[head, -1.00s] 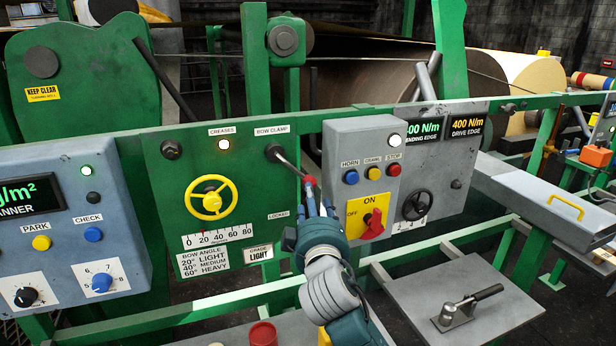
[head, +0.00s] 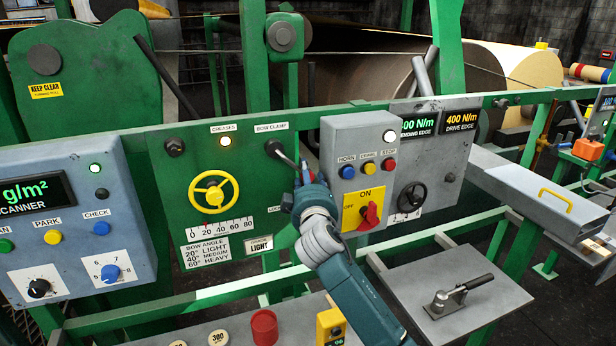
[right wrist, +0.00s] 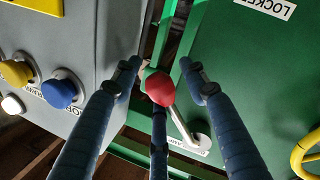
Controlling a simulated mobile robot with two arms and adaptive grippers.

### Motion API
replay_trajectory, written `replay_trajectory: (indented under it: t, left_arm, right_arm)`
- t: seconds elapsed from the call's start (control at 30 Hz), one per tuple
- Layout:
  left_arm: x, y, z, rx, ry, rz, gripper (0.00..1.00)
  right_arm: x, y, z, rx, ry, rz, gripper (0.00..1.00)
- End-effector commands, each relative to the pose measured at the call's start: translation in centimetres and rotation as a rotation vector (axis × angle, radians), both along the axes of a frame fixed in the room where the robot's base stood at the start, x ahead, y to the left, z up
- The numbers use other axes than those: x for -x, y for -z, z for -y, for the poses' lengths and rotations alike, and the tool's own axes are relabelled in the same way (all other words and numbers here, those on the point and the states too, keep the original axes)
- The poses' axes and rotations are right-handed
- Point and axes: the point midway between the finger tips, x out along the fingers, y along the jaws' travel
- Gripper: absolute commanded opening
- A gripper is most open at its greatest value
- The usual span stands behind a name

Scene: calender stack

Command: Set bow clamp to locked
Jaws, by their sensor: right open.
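The bow clamp lever (head: 285,156) is a grey bar on the green panel (head: 168,196), under the BOW CLAMP label (head: 272,127). It slants down and right from its pivot. Its red knob (right wrist: 160,86) shows in the right wrist view, between the spread fingers of my right gripper (right wrist: 165,76); contact cannot be told. In the head view my right gripper (head: 304,176) covers the lever's end. A LOCKED label (right wrist: 265,7) is on the green panel, partly hidden in the head view. My left gripper is not in view.
A grey box with a horn button (head: 347,172), other buttons and a red switch (head: 370,214) stands close right of my gripper. A yellow handwheel (head: 213,192) is on the panel to the left. A green rail (head: 190,299) runs below.

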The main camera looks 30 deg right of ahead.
Motion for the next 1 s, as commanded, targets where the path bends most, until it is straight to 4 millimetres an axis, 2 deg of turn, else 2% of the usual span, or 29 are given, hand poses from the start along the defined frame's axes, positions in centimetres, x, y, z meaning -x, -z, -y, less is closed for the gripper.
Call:
replay_trajectory:
  t: [0.03,0.23,0.67,1.0]
  left_arm:
    - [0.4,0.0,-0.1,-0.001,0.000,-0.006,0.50]
    - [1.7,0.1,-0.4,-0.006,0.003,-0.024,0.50]
    - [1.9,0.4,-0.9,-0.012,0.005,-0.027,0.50]
    - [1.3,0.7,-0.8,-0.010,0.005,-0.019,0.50]
  right_arm:
    - [0.0,0.0,0.0,0.000,0.000,0.000,0.39]
    - [0.0,0.1,0.0,-0.001,0.001,-0.001,0.00]
    - [-0.1,0.9,-0.5,-0.058,0.002,0.006,0.00]
    - [-0.6,2.5,-2.7,-0.294,0.004,0.059,0.00]
